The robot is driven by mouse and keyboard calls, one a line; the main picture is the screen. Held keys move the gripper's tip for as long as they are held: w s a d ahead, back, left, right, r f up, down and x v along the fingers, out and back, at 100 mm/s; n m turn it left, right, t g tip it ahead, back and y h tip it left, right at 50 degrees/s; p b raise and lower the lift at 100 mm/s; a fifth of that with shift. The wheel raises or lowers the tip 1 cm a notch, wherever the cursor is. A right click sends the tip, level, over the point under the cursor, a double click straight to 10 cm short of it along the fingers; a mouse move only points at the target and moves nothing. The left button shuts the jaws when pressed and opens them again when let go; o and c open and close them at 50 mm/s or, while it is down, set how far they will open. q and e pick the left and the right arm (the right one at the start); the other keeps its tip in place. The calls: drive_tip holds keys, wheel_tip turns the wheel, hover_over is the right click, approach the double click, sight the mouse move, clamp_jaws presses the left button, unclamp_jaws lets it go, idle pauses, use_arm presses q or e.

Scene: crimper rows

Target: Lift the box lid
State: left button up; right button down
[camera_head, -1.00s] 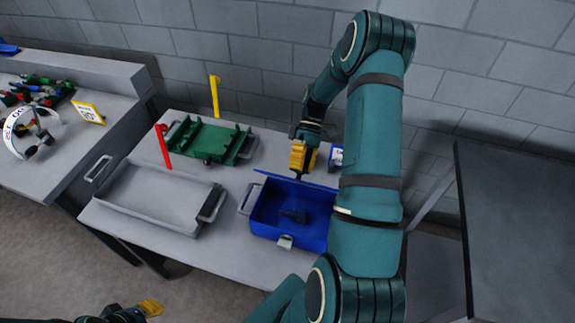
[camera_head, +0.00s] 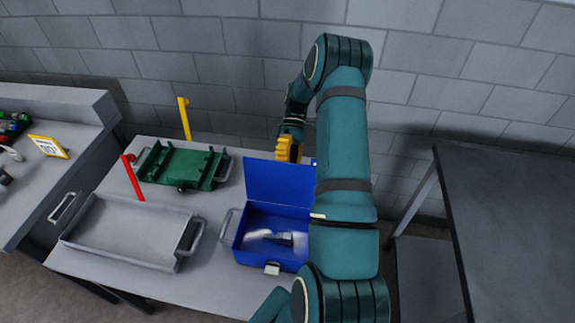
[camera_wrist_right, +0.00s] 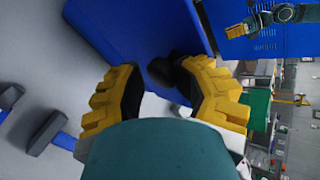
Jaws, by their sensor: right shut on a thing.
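The blue box (camera_head: 241,250) stands on the table with its lid (camera_head: 275,182) raised nearly upright at the back edge. In the right wrist view, the fingers (camera_wrist_right: 163,75) stand around a dark part beside the blue lid (camera_wrist_right: 135,28); the exact contact is hard to see. My left gripper (camera_wrist_right: 238,31) appears small at the top right of that view, its jaws unclear; it is outside the head view.
A grey tray (camera_head: 125,238) stands left of the box, and a green tray (camera_head: 182,168) behind it. A red post (camera_head: 132,177) and a yellow post (camera_head: 184,120) rise nearby. A dark table (camera_head: 510,220) is on the right. The wall is close behind.

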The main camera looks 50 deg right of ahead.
drive_tip(key=shift+s+d+f, duration=0.15)
drive_tip(key=shift+s+f, duration=0.05)
drive_tip(key=shift+f, duration=0.4)
drive_tip(key=c, duration=0.7)
unclamp_jaws()
drive_tip(key=shift+c, duration=0.2)
drive_tip(key=shift+o, duration=0.6)
drive_tip(key=shift+d, duration=0.1)
drive_tip(key=shift+w, duration=0.1)
drive_tip(key=shift+w+r, duration=0.15)
drive_tip(key=v, duration=0.7)
drive_tip(key=shift+w+d+r, duration=0.1)
drive_tip(key=shift+d+r, duration=0.05)
